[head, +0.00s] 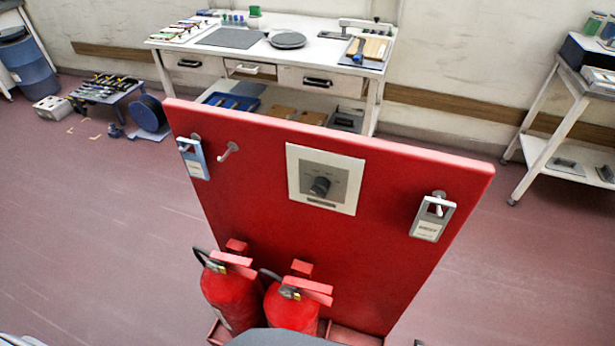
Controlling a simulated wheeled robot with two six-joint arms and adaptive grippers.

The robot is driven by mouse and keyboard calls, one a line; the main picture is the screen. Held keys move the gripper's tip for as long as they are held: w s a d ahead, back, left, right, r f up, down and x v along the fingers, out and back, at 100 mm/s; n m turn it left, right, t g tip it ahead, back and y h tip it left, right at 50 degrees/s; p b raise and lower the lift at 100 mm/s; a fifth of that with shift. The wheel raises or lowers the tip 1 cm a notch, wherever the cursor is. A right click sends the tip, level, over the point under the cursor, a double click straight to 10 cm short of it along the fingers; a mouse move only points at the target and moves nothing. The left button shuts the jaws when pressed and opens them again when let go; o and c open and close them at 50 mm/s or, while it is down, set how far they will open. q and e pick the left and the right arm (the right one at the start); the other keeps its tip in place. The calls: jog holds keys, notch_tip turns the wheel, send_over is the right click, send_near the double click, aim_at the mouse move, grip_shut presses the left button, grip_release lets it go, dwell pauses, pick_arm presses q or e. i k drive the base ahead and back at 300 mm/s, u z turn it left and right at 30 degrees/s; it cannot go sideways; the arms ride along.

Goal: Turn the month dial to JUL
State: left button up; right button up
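The month dial is a dark round knob (320,186) on a grey plate (338,172), set in a white square panel (350,201) on the red board (380,240). The labels around the knob are too small to read, so I cannot tell which month it points to. Neither of my grippers shows in the head view. Nothing covers the dial.
Tags hang on hooks at the board's left (193,158) and right (432,219); an empty hook (229,151) is beside the left tag. Two fire extinguishers (230,298) (291,308) stand at the board's foot. A workbench (300,55) stands behind.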

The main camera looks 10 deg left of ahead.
aim_at(320, 186)
jog(key=k, duration=1.2)
jog(key=z, duration=0.65)
jog(key=i, duration=0.6)
jog(key=z, duration=0.15)
